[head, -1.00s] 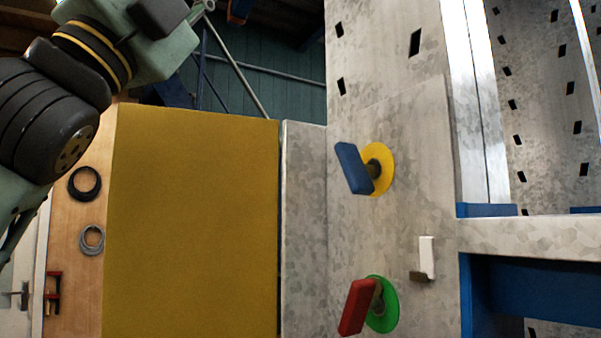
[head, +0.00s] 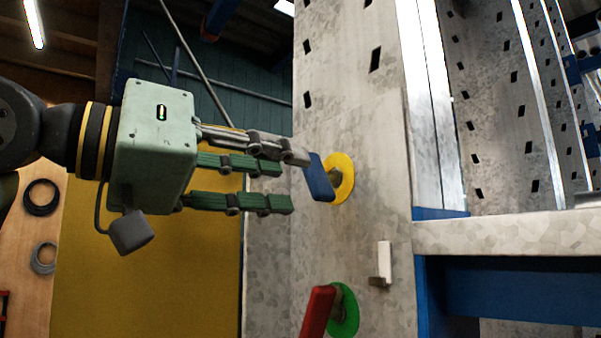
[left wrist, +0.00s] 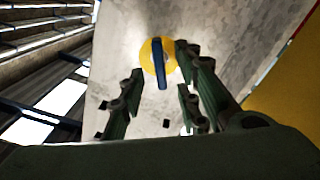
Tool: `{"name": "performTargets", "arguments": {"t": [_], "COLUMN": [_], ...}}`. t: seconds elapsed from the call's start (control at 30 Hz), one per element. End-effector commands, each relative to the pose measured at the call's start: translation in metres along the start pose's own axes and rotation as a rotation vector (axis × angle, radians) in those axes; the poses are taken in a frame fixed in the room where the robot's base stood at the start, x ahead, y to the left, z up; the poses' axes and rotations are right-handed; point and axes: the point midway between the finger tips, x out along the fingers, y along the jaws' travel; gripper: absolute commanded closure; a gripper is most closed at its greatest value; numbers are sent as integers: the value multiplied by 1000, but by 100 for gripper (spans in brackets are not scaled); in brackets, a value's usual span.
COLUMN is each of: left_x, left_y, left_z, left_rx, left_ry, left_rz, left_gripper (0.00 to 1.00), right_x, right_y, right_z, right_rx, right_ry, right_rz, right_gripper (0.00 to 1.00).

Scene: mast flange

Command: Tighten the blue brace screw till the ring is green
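The blue brace screw (head: 320,178) has a flat blue handle in front of a yellow ring (head: 341,180) on the metal flange plate. It also shows in the left wrist view (left wrist: 160,62), with the yellow ring (left wrist: 149,55) around it. My left gripper (head: 285,178) points at the blue handle from the left, its fingers spread. In the left wrist view the handle lies ahead between the open fingers; I cannot tell whether any finger touches it. A red-handled screw (head: 317,313) with a green ring (head: 345,309) sits below. My right gripper is not in view.
A small white hook (head: 384,262) sticks out of the plate, right of and below the blue screw. A blue-and-metal rack beam (head: 510,237) stands at right. A yellow panel (head: 150,285) is behind my left arm.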

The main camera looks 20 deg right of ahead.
Motion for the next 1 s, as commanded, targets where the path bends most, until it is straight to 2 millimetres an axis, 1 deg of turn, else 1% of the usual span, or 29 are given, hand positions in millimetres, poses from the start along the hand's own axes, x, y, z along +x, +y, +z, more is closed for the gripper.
{"name": "performTargets", "arguments": {"t": [0.57,0.9,1.0], "left_x": [59,56,56], "left_y": [0,0,0], "left_z": [-1,-1,-1], "left_rx": [3,4,4], "left_ry": [1,4,4], "left_rz": [-1,-1,-1], "left_gripper": [69,99,100], "right_x": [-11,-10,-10], "right_y": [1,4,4], "right_z": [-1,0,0], "right_rx": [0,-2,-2], "right_ry": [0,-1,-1], "right_rz": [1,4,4], "right_gripper": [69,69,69]}}
